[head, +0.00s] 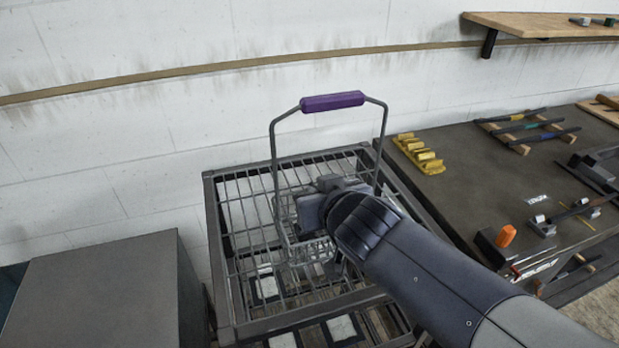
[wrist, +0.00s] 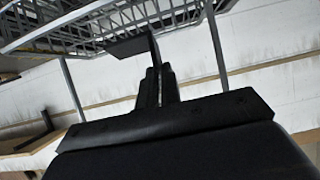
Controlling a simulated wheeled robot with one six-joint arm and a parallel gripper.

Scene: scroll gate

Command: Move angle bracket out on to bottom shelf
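In the wrist view a dark L-shaped piece, which looks like the angle bracket (wrist: 130,46), stands between the two black fingers of my gripper (wrist: 158,74). The fingers are close together and look shut on its upright leg, with the other leg sticking out to the left. In the head view my wrist hides the fingertips and the bracket. There my gripper (head: 310,211) is at the wire basket (head: 289,250), under its raised purple handle (head: 332,101). I cannot tell how deep in the basket it is. The basket stands on the wire rack's top shelf (head: 232,255).
The rack's lower level shows through the wires, with several pale squares on it. A grey cabinet (head: 95,300) stands left. A dark workbench (head: 470,190) on the right holds a yellow block (head: 419,154) and tools. A wooden wall shelf (head: 540,25) is at upper right.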

